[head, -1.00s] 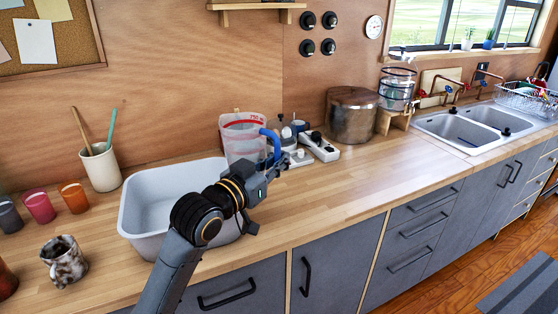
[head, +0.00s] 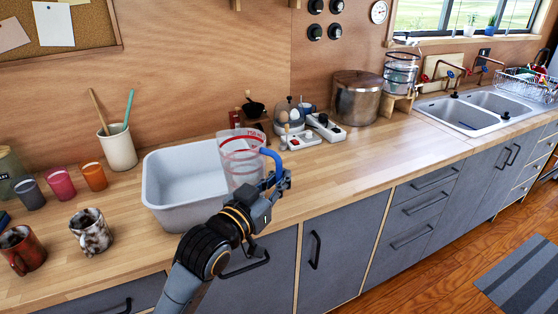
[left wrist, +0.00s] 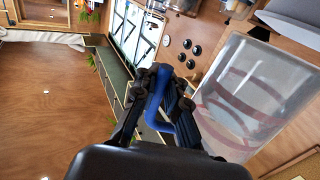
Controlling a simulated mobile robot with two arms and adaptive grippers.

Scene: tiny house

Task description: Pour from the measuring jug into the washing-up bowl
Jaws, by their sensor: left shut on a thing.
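The measuring jug (head: 240,160) is clear, with red markings and a blue handle (head: 271,157). It is close to upright at the right end of the pale grey washing-up bowl (head: 160,207), overlapping its rim in the head view. I cannot tell whether it touches the bowl. My left gripper (head: 276,181) is shut on the blue handle. In the left wrist view the handle (left wrist: 158,95) is between the fingers and the jug (left wrist: 250,95) is at the right. Any contents are hard to make out. The bowl looks empty where its inside shows. My right gripper is out of view.
Several cups and mugs (head: 92,232) stand left of the bowl, with a utensil pot (head: 117,148) behind. Power strips (head: 298,140), an egg holder (head: 289,116) and a large metal pot (head: 356,98) stand at the back. The worktop (head: 370,155) right of the jug is clear.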

